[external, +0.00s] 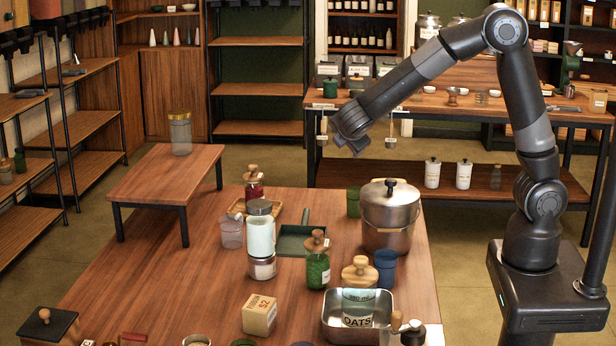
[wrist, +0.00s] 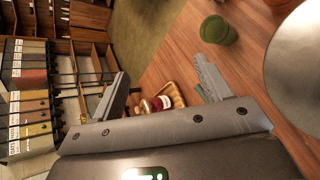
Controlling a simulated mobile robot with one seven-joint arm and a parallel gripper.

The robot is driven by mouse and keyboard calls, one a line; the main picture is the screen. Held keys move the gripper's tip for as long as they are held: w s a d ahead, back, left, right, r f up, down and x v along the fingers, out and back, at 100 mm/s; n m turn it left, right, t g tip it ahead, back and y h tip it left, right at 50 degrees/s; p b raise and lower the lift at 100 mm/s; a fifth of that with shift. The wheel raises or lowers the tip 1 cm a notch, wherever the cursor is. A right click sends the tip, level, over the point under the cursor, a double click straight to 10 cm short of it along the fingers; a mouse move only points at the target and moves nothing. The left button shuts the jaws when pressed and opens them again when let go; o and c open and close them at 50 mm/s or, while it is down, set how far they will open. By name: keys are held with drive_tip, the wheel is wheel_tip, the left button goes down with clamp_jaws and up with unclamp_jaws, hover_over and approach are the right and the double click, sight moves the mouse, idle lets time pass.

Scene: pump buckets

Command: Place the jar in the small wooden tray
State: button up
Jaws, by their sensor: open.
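The small wooden tray (external: 236,208) lies at the far side of the table, with a red jar with a wooden knob lid (external: 254,186) standing in or right at it. In the wrist view the tray (wrist: 178,94) shows between the fingers, partly covered by the red jar (wrist: 163,102). A clear lidded jar (external: 181,134) stands on the low wooden riser at left. Other jars are a green one (external: 317,268), a white one stacked on another (external: 261,236), and the OATS jar (external: 358,308). My gripper (external: 352,148) is open and empty, high above the table; its fingers also show in the wrist view (wrist: 162,86).
A steel bucket (external: 389,218) stands below my gripper at right, beside a green cup (external: 353,202). A blue cup (external: 385,268), a steel pan (external: 333,330) and a labelled box (external: 259,315) crowd the front. The riser (external: 150,180) has bare space around its jar.

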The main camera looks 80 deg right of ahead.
drive_tip(key=s+a+r+m+t+y, duration=0.1)
drive_tip(key=s+a+r+m+y, duration=0.1)
drive_tip(key=s+a, duration=0.4)
drive_tip(key=s+a+r+m+t+y, duration=0.1)
drive_tip(key=s+a+r+m+y, duration=0.1)
drive_tip(key=s+a+m+y, duration=0.2)
drive_tip(key=s+a+r+m+t+y, duration=0.1)
drive_tip(key=s+a+r+m+y, duration=0.2)
drive_tip(key=s+a, duration=0.7)
drive_tip(key=s+y, duration=0.2)
drive_tip(key=s, duration=0.3)
drive_tip(key=shift+t, duration=0.4)
